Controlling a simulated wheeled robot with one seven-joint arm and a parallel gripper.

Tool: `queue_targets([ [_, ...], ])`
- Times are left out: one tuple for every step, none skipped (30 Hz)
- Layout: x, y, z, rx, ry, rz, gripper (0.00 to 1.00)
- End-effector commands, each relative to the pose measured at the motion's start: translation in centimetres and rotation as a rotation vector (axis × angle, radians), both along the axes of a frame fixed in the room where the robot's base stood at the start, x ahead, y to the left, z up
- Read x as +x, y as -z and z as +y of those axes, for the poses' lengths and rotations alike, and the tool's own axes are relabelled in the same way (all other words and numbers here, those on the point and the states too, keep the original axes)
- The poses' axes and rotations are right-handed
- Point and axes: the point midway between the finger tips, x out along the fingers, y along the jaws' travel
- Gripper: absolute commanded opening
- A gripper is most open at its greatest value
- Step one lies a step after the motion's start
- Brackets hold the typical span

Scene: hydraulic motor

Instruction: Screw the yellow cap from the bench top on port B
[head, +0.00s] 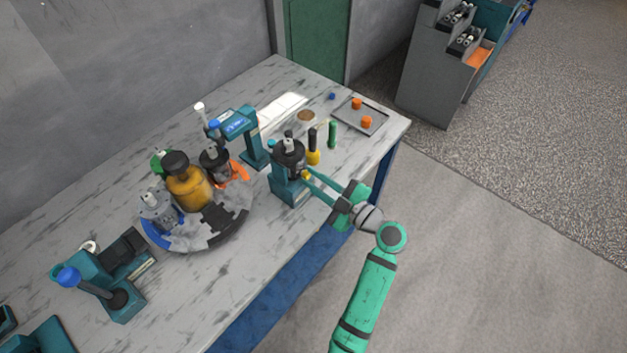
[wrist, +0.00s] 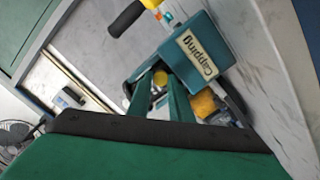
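The yellow cap (head: 306,175) is at the tips of my gripper (head: 308,177), close against the side of the motor (head: 289,155) in the teal capping station (head: 287,188). In the wrist view the yellow cap (wrist: 160,79) sits between the two teal fingertips (wrist: 161,88), which look closed on it. The station's block, labelled "Capping" (wrist: 200,52), is just beyond the fingers. The port itself is hidden, so I cannot tell whether the cap is seated on it.
A black-and-yellow handled tool (head: 313,150) and a green one (head: 332,134) stand behind the station. A tray (head: 350,122) with orange caps lies at the bench's far right.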

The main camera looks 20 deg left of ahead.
Motion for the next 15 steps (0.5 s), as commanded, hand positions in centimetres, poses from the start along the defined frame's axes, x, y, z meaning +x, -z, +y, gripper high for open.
queue_targets([
  [0.5,1.59,-1.03,-0.021,0.028,0.022,0.27],
  [0.49,1.6,-1.03,-0.021,0.028,0.022,0.27],
  [0.47,1.62,-1.02,-0.021,0.027,0.023,0.27],
  [0.46,1.63,-1.01,-0.021,0.027,0.023,0.27],
  [0.44,1.64,-1.01,-0.022,0.026,0.023,0.27],
  [0.43,1.66,-1.0,-0.022,0.026,0.023,0.27],
  [0.43,1.68,-1.0,-0.022,0.026,0.023,0.27],
  [0.42,1.71,-1.01,-0.023,0.026,0.023,0.27],
  [0.43,1.76,-1.03,-0.023,0.026,0.023,0.27],
  [0.45,1.81,-1.05,-0.022,0.026,0.024,0.27],
  [0.48,1.86,-1.07,-0.022,0.024,0.024,0.27],
  [0.51,1.93,-1.1,-0.022,0.024,0.024,0.27],
  [0.54,1.99,-1.14,-0.022,0.024,0.024,0.27],
  [0.56,2.05,-1.17,-0.022,0.024,0.024,0.27],
  [0.58,2.1,-1.19,-0.023,0.024,0.022,0.27],
])
